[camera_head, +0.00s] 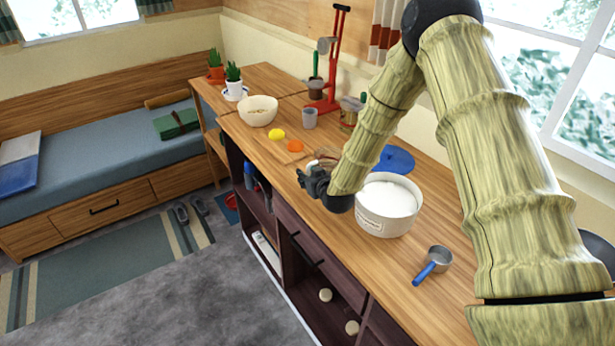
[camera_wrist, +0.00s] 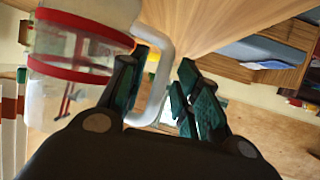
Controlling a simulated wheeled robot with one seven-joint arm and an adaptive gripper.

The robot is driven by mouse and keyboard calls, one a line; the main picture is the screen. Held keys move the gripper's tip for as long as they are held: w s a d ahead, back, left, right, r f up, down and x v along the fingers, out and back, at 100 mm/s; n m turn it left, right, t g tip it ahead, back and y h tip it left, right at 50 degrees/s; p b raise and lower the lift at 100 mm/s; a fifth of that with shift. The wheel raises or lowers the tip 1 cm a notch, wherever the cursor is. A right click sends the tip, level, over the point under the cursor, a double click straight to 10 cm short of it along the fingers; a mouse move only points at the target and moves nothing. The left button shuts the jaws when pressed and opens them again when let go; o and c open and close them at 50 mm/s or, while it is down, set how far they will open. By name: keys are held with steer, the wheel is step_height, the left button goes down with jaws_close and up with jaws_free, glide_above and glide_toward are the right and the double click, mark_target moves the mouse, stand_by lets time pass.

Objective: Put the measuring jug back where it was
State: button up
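The measuring jug (camera_wrist: 62,85) fills the left of the wrist view. It is clear, with red bands and a pale handle (camera_wrist: 160,78). My gripper (camera_wrist: 166,62) is open, with one dark finger on each side of the handle. A gap shows between the handle and the right finger; I cannot tell whether the left finger touches it. In the head view my gripper (camera_head: 306,180) is low over the worktop, left of the white tub. The jug there is mostly hidden behind my gripper and forearm.
The white tub (camera_head: 388,212) stands close right of my gripper on the wooden worktop (camera_head: 345,238). The worktop's front edge is near.

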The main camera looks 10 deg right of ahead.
steer(key=shift+r, duration=0.15)
steer(key=b+v, duration=0.3)
steer(key=v, duration=0.9)
steer(key=shift+b, duration=0.4)
stand_by(1.0)
